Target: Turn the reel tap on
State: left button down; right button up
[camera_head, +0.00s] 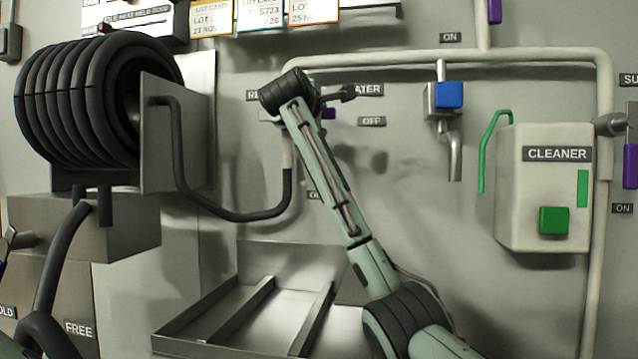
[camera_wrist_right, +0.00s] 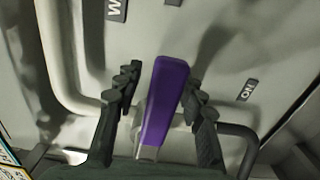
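The reel tap's purple lever (camera_wrist_right: 165,100) shows large in the right wrist view, its long side running up the picture. An ON label (camera_wrist_right: 247,90) lies to its right. My right gripper (camera_wrist_right: 160,80) has one dark finger on each side of the lever, with narrow gaps. It also shows from the side in the head view (camera_head: 338,97). Whether a finger touches the lever is unclear. My left gripper is out of view.
The black hose reel (camera_head: 90,95) is at the left; its hose (camera_head: 235,213) runs to the tap's pipe. A blue-handled tap (camera_head: 449,95) and the cleaner box (camera_head: 545,190) are to the right. A metal sink (camera_head: 270,310) lies below.

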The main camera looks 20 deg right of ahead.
grip_shut()
jog(key=shift+f, duration=0.15)
jog(key=w+a+f+m, duration=0.2)
jog(key=f+m, duration=0.5)
jog(key=m, duration=0.5)
jog(key=shift+w+a, duration=0.2)
jog(key=shift+a, duration=0.5)
dwell(0.4)
jog(key=shift+o, duration=0.9)
grip_release()
